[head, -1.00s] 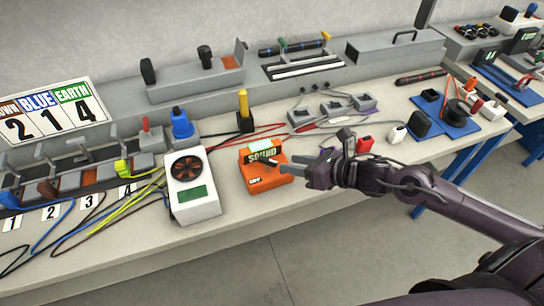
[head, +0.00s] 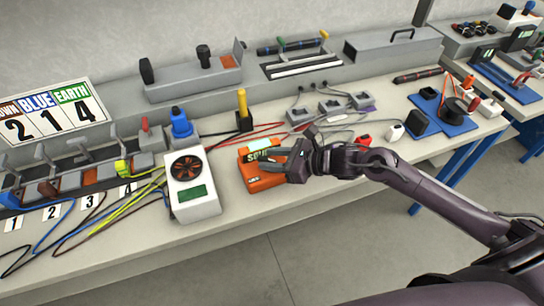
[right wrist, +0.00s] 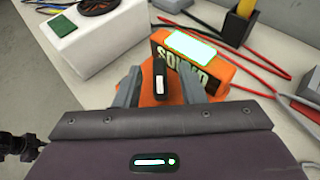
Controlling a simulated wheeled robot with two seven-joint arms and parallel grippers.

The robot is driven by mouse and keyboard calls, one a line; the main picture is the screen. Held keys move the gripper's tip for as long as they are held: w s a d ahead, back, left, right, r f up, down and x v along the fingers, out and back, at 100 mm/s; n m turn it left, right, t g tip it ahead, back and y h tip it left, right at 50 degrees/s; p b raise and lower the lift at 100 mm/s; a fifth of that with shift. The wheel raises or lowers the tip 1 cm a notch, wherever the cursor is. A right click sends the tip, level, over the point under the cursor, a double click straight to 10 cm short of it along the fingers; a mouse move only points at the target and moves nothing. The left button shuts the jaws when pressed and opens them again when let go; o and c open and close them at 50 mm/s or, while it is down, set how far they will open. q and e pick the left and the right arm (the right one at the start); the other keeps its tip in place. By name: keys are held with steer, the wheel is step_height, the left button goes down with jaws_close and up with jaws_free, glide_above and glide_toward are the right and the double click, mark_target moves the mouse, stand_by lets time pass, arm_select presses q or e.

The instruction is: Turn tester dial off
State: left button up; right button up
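My right gripper (head: 268,167) is over the tester in the head view. In the right wrist view its two grey fingers (right wrist: 160,88) are apart, one on each side of the dial, with gaps visible. Contact with the dial does not show. The gripper hides part of the tester in the head view.
A white box with a fan (head: 192,185) stands just left of the tester. Red cables (head: 225,143) and a black holder with a yellow-handled tool (head: 243,118) lie behind it. Bare bench and the front edge are in front.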

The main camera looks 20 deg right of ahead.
steer(key=shift+w+a, duration=0.1)
steer(key=shift+a, duration=0.05)
steer(key=shift+c, duration=0.2)
jaws_close()
